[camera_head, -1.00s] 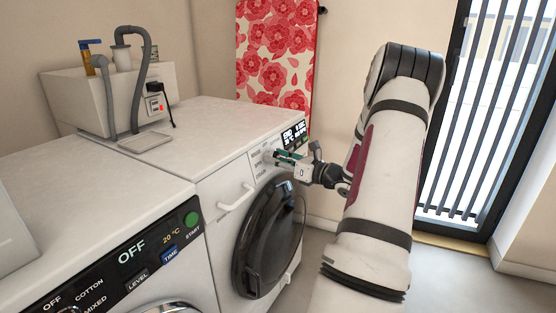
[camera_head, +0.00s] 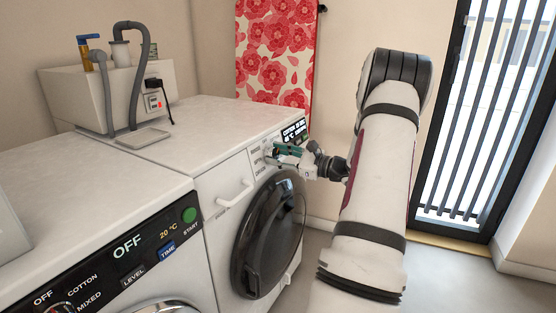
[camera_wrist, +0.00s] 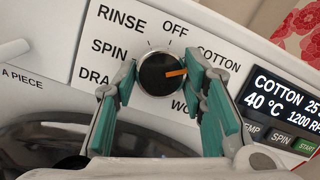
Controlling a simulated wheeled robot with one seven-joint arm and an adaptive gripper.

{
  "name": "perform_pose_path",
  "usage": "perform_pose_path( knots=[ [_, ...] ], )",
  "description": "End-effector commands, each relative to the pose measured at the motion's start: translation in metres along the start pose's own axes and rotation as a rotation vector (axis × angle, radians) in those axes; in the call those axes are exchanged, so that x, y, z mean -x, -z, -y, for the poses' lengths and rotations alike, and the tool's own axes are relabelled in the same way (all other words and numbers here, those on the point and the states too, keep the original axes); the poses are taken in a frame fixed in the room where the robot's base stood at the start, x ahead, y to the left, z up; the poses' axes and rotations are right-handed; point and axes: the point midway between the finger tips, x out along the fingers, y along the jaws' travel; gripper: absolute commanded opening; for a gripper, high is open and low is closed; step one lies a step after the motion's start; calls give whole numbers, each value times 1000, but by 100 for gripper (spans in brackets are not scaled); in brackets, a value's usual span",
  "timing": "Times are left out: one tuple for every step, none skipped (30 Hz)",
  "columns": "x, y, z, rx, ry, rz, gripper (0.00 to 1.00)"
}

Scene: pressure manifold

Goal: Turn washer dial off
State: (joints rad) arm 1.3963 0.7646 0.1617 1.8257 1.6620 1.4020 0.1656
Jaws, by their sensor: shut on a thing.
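The washer dial (camera_wrist: 162,75) is a black knob with an orange pointer, on the white panel of the far washer (camera_head: 240,165). In the wrist view the pointer aims right, a little below the COTTON label. The OFF label (camera_wrist: 175,28) is above the dial and slightly right. My gripper (camera_wrist: 163,92) has teal pads on both sides of the dial and is shut on it. In the head view my gripper (camera_head: 281,150) is at the panel and hides the dial. The display (camera_wrist: 282,98) reads COTTON, 40 °C.
The far washer's round dark door (camera_head: 268,235) is below the panel. A second machine with a black panel (camera_head: 125,265) reading OFF stands at the front left. A box with hoses (camera_head: 75,98) is behind. Open floor lies at the right.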

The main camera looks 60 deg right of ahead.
Motion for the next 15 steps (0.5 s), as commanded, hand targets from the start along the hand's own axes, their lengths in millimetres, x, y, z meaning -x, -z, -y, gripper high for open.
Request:
perform_pose_path(
  knots=[
    [0,2,0,45,-12,1,10],
    [0,2,0,71,-19,2,10],
    [0,2,0,108,-29,4,10],
    [0,2,0,137,-37,6,10],
    [0,2,0,163,-43,8,10],
    [0,2,0,200,-53,9,10],
    [0,3,0,228,-61,11,10],
    [0,3,1,255,-68,12,10],
    [0,3,1,292,-77,13,10],
    [0,3,1,320,-85,15,10],
    [0,3,1,347,-93,16,10],
    [0,3,1,384,-102,18,10],
    [0,2,2,412,-109,20,10],
    [0,2,2,439,-117,21,10],
    [0,2,2,476,-127,23,10]
  ],
)
